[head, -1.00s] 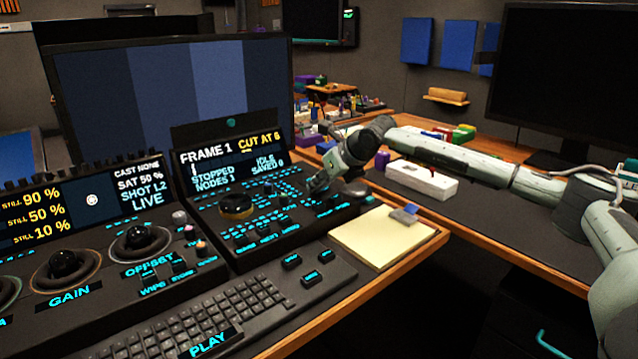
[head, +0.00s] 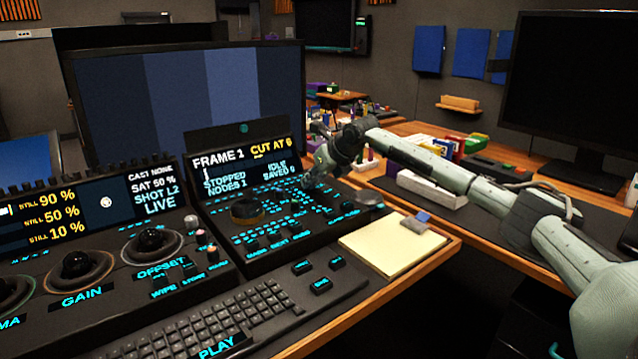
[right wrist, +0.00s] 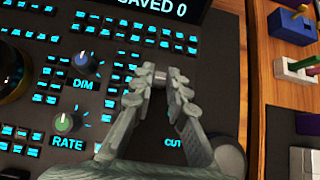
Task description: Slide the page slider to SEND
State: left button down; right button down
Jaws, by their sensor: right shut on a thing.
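I cannot read a SEND label. My left gripper is not in view.
In the right wrist view, the DIM knob (right wrist: 83,65) and RATE knob (right wrist: 66,122) stand left of the fingers, and a grey round knob (right wrist: 228,158) at lower right. A yellow notepad (head: 385,247) and a white box (head: 432,190) lie right of the panel.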

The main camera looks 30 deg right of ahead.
jog(key=c, duration=1.5)
grip_release()
jog(key=shift+w+r, duration=0.1)
jog(key=shift+w, duration=0.05)
jog(key=v, duration=1.2)
